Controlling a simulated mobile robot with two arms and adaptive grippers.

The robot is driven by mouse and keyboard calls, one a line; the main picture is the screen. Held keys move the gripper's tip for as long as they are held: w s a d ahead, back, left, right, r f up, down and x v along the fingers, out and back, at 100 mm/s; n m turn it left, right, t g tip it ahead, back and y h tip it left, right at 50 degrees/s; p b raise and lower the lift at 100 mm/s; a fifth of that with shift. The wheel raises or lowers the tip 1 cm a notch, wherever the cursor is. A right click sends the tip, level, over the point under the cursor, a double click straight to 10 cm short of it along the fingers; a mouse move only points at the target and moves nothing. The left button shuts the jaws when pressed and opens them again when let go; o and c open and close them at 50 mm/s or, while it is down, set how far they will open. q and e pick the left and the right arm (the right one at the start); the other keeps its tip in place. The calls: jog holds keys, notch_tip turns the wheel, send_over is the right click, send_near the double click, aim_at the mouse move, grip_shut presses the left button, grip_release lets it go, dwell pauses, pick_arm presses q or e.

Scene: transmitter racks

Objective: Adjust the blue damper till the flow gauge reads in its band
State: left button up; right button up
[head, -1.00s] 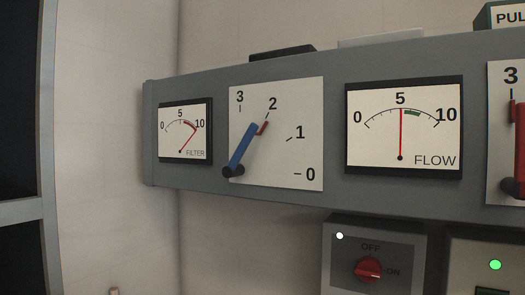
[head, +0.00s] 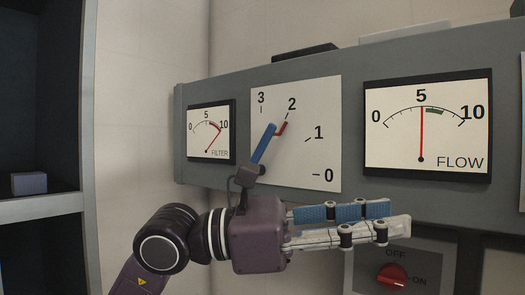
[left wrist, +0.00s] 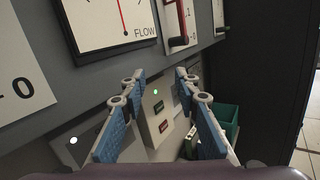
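The blue damper lever (head: 265,143) tilts up and right on its white scale plate (head: 315,100), with its red tip close to the 2. The flow gauge (head: 428,125) has its red needle at about 5, just left of the short green band. The gauge also shows in the left wrist view (left wrist: 112,22), partly cut off. My left gripper (head: 395,220) is in front of the panel, below and right of the lever, pointing right. Its blue-padded fingers are apart and empty, as the left wrist view (left wrist: 158,82) shows. It hides the lever's lower end. My right gripper is not in view.
A filter gauge (head: 209,132) sits left of the damper plate. A red OFF/ON knob (head: 391,277) is below the flow gauge.

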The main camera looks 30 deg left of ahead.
pick_arm(q)
jog(key=w+a+r+n+t+y, duration=0.1)
jog(key=w+a+r+t+y, duration=0.15)
jog(key=a+t+y, duration=0.5)
jog(key=n+y, duration=0.5)
jog(key=y, duration=0.3)
send_near(258, 150)
jog(key=w, duration=0.3)
jog(key=shift+t, duration=0.35)
jog(key=w, duration=0.2)
jog(key=w+p, duration=0.1)
jog(key=w, duration=0.1)
jog(key=w+p, duration=0.1)
jog(key=w, duration=0.1)
jog(key=shift+w+d+f, duration=0.25)
jog(key=shift+w, duration=0.65)
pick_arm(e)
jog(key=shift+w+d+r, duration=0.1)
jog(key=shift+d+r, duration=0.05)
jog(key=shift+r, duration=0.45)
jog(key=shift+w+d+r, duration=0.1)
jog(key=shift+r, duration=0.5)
pick_arm(q)
grip_shut()
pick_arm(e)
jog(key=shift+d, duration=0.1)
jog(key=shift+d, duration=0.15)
